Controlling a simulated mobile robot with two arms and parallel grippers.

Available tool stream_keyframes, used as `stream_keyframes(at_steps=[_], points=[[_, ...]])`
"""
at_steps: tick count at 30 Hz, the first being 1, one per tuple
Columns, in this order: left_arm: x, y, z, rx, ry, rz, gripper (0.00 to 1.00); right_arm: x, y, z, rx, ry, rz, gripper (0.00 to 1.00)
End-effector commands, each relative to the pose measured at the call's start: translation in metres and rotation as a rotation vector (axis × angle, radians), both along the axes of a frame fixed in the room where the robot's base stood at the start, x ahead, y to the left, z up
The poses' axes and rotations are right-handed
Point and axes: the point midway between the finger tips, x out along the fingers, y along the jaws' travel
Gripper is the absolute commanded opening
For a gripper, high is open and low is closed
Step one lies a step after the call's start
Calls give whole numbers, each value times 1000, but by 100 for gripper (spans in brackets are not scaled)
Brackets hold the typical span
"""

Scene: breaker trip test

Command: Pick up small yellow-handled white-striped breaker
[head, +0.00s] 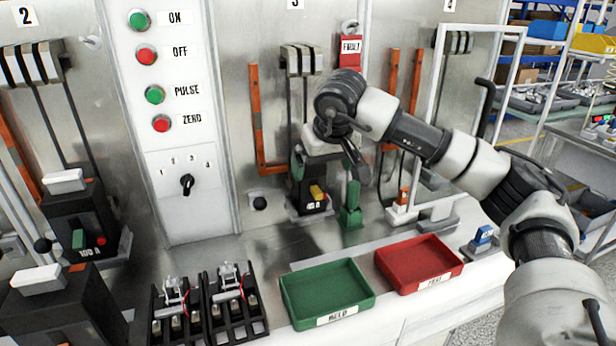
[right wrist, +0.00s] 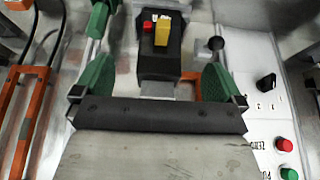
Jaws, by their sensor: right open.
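A black breaker with a yellow handle (head: 317,192) stands upright in bay 3 at the foot of the metal panel. It also shows in the right wrist view (right wrist: 160,66), with its yellow lever, a red button and a small white label. White stripes cannot be made out clearly. My right gripper (head: 325,188) is over the breaker, its green fingers apart on either side. In the right wrist view the open gripper (right wrist: 158,60) has the breaker between and beyond its fingers; I see no contact. The arm and wrist hide the breaker's upper part in the head view. My left gripper is not in view.
A green tray (head: 326,315) and a red tray (head: 447,277) lie on the front bench. A green-handled breaker (head: 85,250) stands at left, an orange-handled one (head: 402,203) and a blue one (head: 483,240) at right. Orange bars (head: 256,120) rise beside bay 3.

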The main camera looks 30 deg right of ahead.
Motion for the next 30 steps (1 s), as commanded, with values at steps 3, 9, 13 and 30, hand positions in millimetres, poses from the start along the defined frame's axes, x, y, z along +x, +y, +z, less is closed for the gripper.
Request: stream_keyframes(at_steps=[3,9,13,30], points=[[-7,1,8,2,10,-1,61,17,-3,2,1,1,0,100],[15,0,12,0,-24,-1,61,30,-6,1,2,1,1,100],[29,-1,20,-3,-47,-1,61,46,-10,2,2,2,-1,100],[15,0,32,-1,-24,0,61,73,-17,-12,1,0,1,97]])
